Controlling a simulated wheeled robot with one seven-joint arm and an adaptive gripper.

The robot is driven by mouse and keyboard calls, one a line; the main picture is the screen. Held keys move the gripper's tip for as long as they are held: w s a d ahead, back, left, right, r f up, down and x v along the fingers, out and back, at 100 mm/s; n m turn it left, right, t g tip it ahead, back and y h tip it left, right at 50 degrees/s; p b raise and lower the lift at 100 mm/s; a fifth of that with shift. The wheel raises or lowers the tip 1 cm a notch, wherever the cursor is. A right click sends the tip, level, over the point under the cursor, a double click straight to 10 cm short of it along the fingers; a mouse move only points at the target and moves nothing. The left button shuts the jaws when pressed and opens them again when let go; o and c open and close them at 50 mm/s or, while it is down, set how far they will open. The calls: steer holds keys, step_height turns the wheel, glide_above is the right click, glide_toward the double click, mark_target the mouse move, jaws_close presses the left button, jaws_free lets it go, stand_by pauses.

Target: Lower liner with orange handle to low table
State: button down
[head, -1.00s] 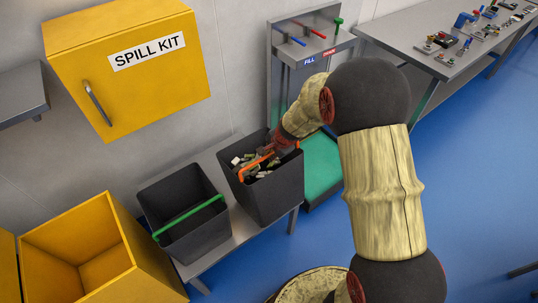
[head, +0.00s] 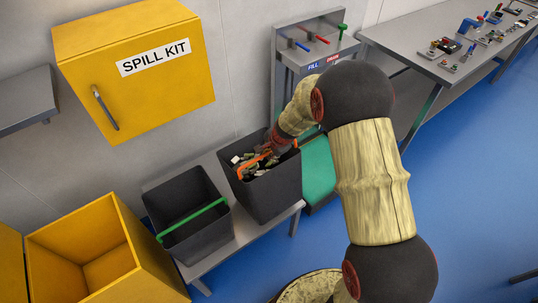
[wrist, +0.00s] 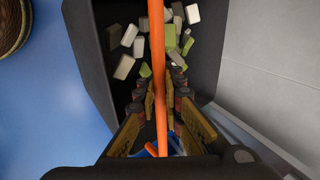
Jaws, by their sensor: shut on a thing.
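The dark liner with the orange handle (head: 272,190) is at the right end of the low grey table (head: 236,239), holding several small pale, green and dark blocks. I cannot tell whether its base touches the table. Its orange handle (head: 255,163) also runs down the middle of the wrist view (wrist: 157,60). My gripper (wrist: 164,100) is shut on the orange handle, with its fingers on both sides of the bar above the liner's opening. In the head view my gripper (head: 277,146) is partly hidden by the liner and my arm.
A second dark liner with a green handle (head: 190,217) stands left of it on the low table. An open yellow bin (head: 110,215) is further left. A yellow spill kit cabinet (head: 140,75) hangs above. A green-topped platform (head: 318,172) and grey stand are close on the right.

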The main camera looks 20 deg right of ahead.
steer(key=w+a+p, duration=0.2)
steer(key=w+p, duration=0.1)
steer(key=w, duration=0.2)
steer(key=shift+w+p, duration=0.35)
stand_by(0.7)
steer(key=shift+r, duration=0.1)
step_height(320, 180, down, 4)
steer(key=b, duration=0.3)
steer(key=shift+s+b, duration=0.1)
steer(key=shift+b, duration=0.2)
stand_by(0.4)
steer(key=c, duration=1.8)
jaws_free()
steer(key=shift+c, duration=0.2)
